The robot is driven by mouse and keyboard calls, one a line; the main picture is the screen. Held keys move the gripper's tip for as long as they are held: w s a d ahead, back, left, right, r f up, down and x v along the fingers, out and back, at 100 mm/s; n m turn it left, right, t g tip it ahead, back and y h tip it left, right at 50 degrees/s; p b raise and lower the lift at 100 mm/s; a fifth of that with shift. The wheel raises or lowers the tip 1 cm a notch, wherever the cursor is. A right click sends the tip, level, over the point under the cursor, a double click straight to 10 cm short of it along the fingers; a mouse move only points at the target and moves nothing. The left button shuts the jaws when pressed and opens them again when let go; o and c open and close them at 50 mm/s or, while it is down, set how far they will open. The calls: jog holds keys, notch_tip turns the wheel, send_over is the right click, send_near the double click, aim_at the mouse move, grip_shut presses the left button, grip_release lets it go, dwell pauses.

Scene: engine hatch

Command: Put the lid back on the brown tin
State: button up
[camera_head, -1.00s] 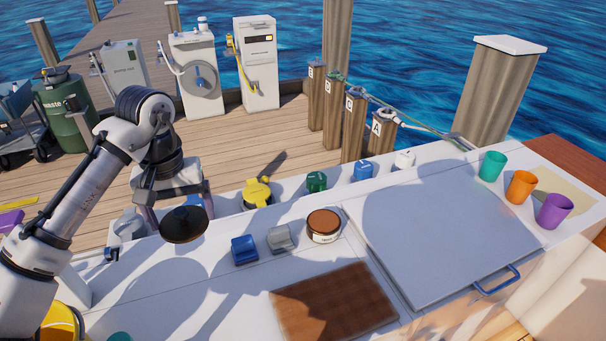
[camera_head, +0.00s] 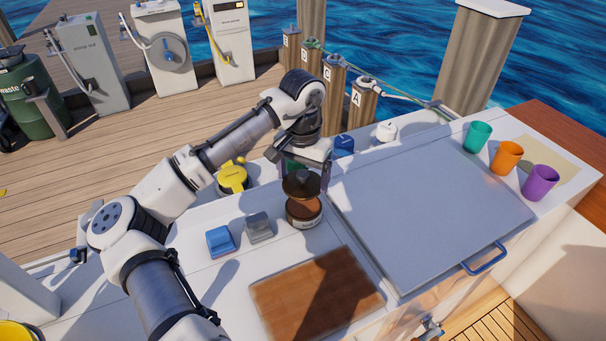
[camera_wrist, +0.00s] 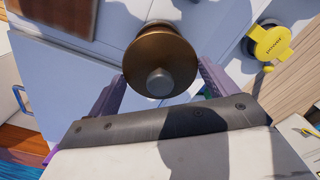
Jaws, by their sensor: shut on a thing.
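The dark round lid (camera_head: 301,184) with a knob is held in my gripper (camera_head: 303,170), directly over the brown tin (camera_head: 304,213). The tin stands upright on the white counter, with part of its brown top showing under the lid. A small gap seems to show between lid and tin. In the wrist view the bronze-brown lid (camera_wrist: 160,50) with its grey knob (camera_wrist: 160,82) lies between the purple fingers of my gripper (camera_wrist: 160,72). The lid hides most of the tin there.
A blue block (camera_head: 220,241) and a grey block (camera_head: 259,227) sit left of the tin. A wooden board (camera_head: 315,295) lies in front. A large grey hatch (camera_head: 430,215) with a blue handle is to the right. A yellow-capped item (camera_head: 232,178) stands behind left.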

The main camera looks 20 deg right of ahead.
aim_at(304, 185)
jog(key=shift+d+f+b, duration=0.1)
jog(key=shift+f+b, duration=2)
jog(key=shift+f, duration=0.05)
jog(key=shift+f+b, duration=0.4)
jog(key=shift+f, duration=0.7)
jog(key=shift+r+p, duration=0.1)
jog(key=shift+p, duration=0.6)
jog(key=shift+f+p, duration=0.2)
jog(key=shift+p, duration=0.4)
dwell(0.4)
jog(key=o, duration=0.8)
jog(key=shift+r+p, duration=3.45)
jog(key=shift+r, duration=0.1)
